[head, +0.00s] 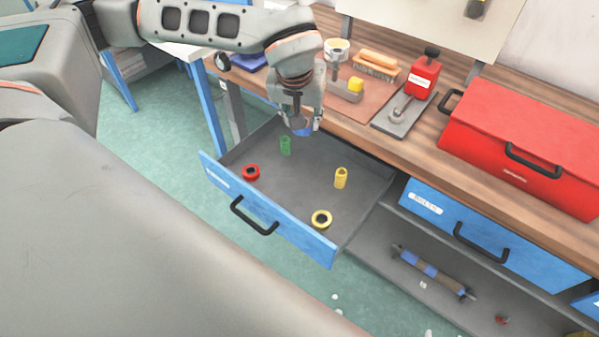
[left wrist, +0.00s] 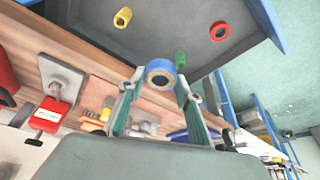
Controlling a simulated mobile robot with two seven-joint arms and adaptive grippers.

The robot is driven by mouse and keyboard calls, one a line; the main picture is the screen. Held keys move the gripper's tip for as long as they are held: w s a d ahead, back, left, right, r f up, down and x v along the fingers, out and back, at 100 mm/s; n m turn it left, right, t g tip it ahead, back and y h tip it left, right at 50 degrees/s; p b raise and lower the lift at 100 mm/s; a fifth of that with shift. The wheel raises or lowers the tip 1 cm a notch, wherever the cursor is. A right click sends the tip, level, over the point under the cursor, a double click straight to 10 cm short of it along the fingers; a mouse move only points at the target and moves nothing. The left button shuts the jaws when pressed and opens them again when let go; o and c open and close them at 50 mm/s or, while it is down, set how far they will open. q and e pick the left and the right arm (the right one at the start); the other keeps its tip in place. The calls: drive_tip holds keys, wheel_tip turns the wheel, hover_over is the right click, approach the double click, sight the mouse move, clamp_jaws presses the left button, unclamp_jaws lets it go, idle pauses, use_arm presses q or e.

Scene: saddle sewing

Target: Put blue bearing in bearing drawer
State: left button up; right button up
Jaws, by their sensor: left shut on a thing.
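The blue bearing (left wrist: 160,74) is a blue ring with a dark hole, seen between my left gripper's fingers in the left wrist view. My left gripper (head: 302,124) is shut on it and holds it above the back part of the open drawer (head: 300,178). The blue bearing (head: 302,130) shows only in part in the head view, below the fingers. The drawer has a blue front and grey inside. My right gripper is not in view.
A wooden workbench (head: 500,150) runs above the drawer, with a red press (head: 423,78), a brush (head: 377,66) and a red toolbox (head: 530,140). A closed blue drawer (head: 490,235) is to the right. The open drawer's middle floor is clear.

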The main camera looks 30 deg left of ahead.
use_arm(q)
drive_tip(key=b, duration=0.2)
hover_over(302, 177)
drive_tip(key=s, duration=0.1)
drive_tip(key=f, duration=1.4)
drive_tip(key=shift+s+d+f, duration=0.1)
drive_tip(key=shift+d+f, duration=0.2)
drive_tip(key=shift+f, duration=0.45)
wheel_tip(302, 177, down, 4)
drive_tip(key=shift+f+b, duration=0.1)
drive_tip(key=shift+b, duration=0.2)
drive_tip(key=shift+f, duration=0.15)
drive_tip(key=o, duration=1.3)
drive_tip(key=shift+o, duration=0.2)
